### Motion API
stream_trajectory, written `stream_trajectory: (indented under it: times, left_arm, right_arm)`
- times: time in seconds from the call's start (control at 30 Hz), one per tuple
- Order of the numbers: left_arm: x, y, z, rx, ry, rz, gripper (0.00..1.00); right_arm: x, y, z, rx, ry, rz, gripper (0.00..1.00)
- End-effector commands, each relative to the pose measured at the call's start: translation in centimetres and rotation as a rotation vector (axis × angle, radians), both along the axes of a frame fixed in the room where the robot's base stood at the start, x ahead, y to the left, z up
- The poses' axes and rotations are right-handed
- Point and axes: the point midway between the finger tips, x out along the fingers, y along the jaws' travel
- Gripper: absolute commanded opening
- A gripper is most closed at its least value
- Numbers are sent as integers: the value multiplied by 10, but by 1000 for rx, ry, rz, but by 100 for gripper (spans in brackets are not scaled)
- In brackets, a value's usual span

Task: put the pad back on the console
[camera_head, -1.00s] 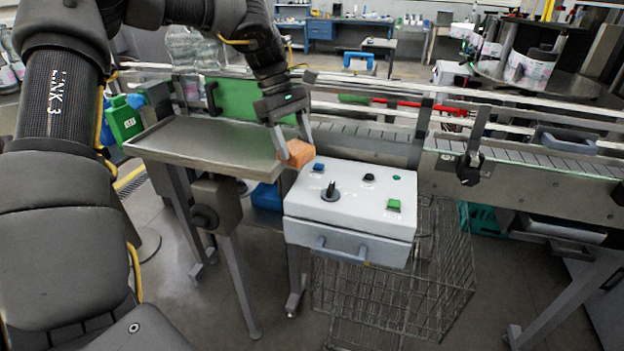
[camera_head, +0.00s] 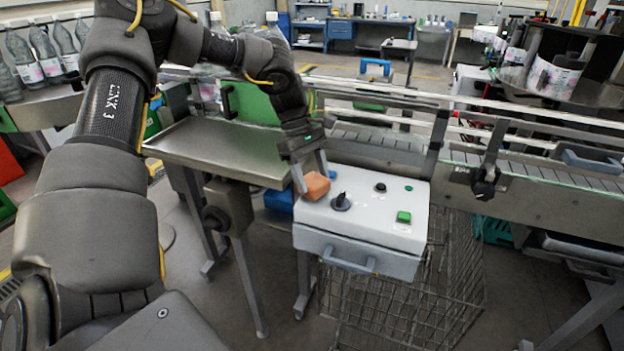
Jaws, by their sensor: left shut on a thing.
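The pad is an orange-brown block (camera_head: 316,186). My left gripper (camera_head: 312,183) is shut on it. The console is a white box (camera_head: 368,217) with a black knob, a black button, green buttons and a front handle. I cannot tell whether the pad touches the console top. My right gripper is not in view.
A steel tray table (camera_head: 222,150) stands just left of the console. The conveyor (camera_head: 540,180) with its rails runs behind and to the right. A wire basket (camera_head: 410,300) stands below the console. The console top's front right is clear around the green button (camera_head: 403,217).

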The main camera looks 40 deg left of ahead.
Motion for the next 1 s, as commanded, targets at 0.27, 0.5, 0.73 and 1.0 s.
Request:
stream_trajectory:
  times: [0.27, 0.5, 0.73, 1.0]
  left_arm:
    - [0, 0, -22, 0, 0, 0, 37]
    - [1, 0, -24, 1, 1, 0, 37]
    - [0, 0, -24, 0, 1, 0, 79]
    - [0, 0, -23, 0, 1, 0, 80]
  right_arm:
    - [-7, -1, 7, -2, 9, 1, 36]
    - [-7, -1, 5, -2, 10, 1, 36]
    - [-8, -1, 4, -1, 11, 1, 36]
    - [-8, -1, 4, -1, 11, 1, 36]
